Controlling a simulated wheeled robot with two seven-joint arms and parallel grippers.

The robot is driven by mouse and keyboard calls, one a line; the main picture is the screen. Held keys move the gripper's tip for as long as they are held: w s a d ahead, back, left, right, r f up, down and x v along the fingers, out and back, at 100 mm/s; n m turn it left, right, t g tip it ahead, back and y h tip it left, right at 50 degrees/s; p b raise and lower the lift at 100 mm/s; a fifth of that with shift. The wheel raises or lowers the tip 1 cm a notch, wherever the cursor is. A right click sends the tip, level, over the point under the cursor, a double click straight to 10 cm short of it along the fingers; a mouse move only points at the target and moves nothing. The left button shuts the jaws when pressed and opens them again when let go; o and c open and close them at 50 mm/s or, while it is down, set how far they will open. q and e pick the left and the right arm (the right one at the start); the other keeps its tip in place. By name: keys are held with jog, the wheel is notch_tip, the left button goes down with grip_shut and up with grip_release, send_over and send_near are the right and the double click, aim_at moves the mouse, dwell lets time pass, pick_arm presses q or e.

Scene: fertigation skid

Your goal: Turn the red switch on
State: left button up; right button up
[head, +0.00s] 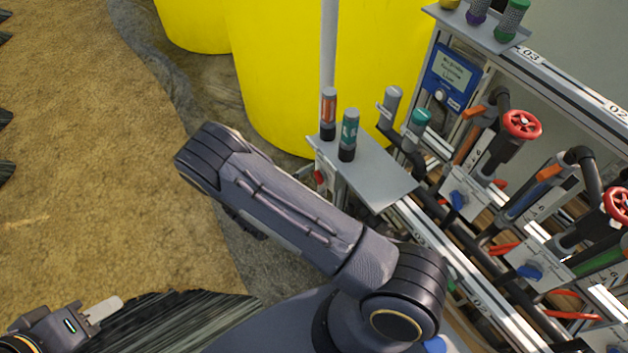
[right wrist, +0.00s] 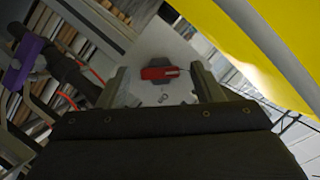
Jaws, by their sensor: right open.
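The red switch (right wrist: 158,73) shows in the right wrist view as a red handle on a pale grey plate (right wrist: 160,45). Its handle lies nearly crosswise in that view. My right gripper (right wrist: 162,83) is open, with one finger on each side of the switch in the picture; I cannot tell how far off the switch is. In the head view a small red part (head: 320,176) shows under the shelf corner, partly hidden; the right gripper is not visible there. My left gripper (head: 103,309) is at the lower left, away from the skid; its jaw opening is unclear.
The grey shelf (head: 375,175) carries several capped cylinders (head: 348,135). Yellow tanks (head: 290,70) stand behind. Pipes, red handwheels (head: 522,124) and blue handles (head: 530,271) crowd the skid on the right. Bare brown ground (head: 110,170) lies open at left.

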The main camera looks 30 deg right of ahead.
jog(key=shift+w+d+f, duration=0.1)
jog(key=shift+w+d, duration=0.05)
jog(key=shift+d, duration=0.25)
jog(key=c, duration=1)
